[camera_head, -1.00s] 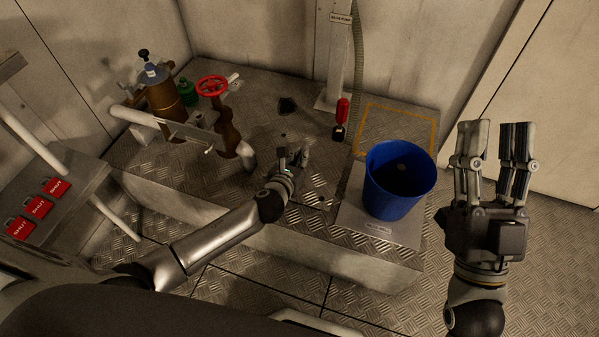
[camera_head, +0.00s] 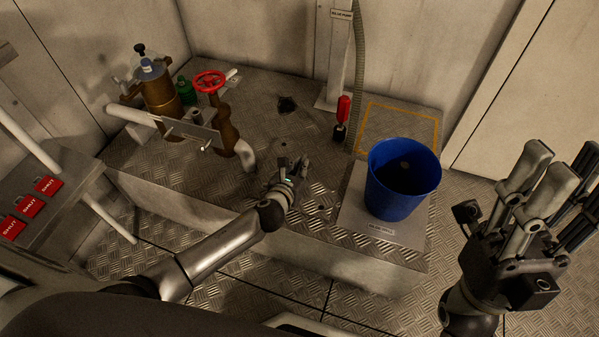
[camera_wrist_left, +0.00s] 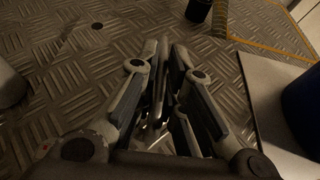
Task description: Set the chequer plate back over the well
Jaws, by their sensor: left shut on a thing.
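My left gripper (camera_head: 303,168) is low over the middle of the raised deck. It is shut with its fingers pointing away from me, on what appears to be the chequer plate (camera_head: 322,198). The plate's edges blend into the similar tread of the deck, so its outline is hard to make out. In the left wrist view the fingers (camera_wrist_left: 163,85) are close together over chequered metal, and the gripped part is mostly hidden between them. I cannot make out the well's opening. My right gripper (camera_head: 560,180) is open and empty at the right, clear of the deck.
A blue bucket (camera_head: 402,182) stands on a grey labelled plate (camera_head: 378,227) right of the left gripper. Behind are a red-handled item (camera_head: 343,110) and a yellow-outlined area (camera_head: 400,128). A red valve wheel (camera_head: 210,80) and pipework stand at the left.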

